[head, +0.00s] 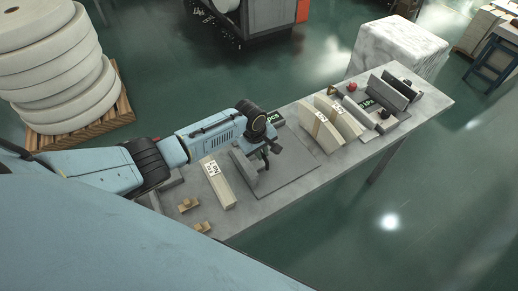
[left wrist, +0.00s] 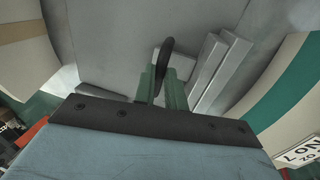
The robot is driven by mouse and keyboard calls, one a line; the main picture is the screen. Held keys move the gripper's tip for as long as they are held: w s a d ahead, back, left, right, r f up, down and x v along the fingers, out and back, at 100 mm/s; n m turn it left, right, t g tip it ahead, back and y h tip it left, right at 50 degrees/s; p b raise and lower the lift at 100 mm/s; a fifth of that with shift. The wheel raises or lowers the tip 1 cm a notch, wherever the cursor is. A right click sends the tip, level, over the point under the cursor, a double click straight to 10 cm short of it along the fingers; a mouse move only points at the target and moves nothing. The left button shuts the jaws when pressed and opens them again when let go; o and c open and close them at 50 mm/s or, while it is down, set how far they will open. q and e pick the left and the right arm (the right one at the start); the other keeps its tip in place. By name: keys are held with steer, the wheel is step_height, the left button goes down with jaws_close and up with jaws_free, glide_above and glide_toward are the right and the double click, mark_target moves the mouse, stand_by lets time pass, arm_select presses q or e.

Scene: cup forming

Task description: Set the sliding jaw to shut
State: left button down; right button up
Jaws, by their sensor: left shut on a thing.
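My left gripper (head: 268,148) is over the grey base plate (head: 291,170) in the middle of the table. In the left wrist view its two green fingers (left wrist: 162,90) are shut on a dark upright handle (left wrist: 166,55). Grey bars (left wrist: 220,70) stand just to the right of the fingers; in the head view grey blocks (head: 243,168) of this fixture show below the gripper. I take the handle to be the sliding jaw's. The gripper and arm hide part of the fixture, and I cannot tell how wide the jaw's gap is. My right gripper is not in view.
A labelled cream block (head: 224,190) lies left of the plate, with small wooden pieces (head: 187,204) nearer the left end. Cream boards (head: 340,118) stand right of the plate. Another grey fixture (head: 393,92) with a red knob (head: 352,86) stands at the far right.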

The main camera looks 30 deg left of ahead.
arm_select(q)
steer(key=shift+a, duration=0.3)
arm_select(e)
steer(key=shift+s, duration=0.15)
arm_select(q)
steer(key=c, duration=1.5)
jaws_free()
steer(key=shift+s, duration=0.15)
steer(key=shift+o, duration=0.2)
steer(key=shift+d, duration=0.1)
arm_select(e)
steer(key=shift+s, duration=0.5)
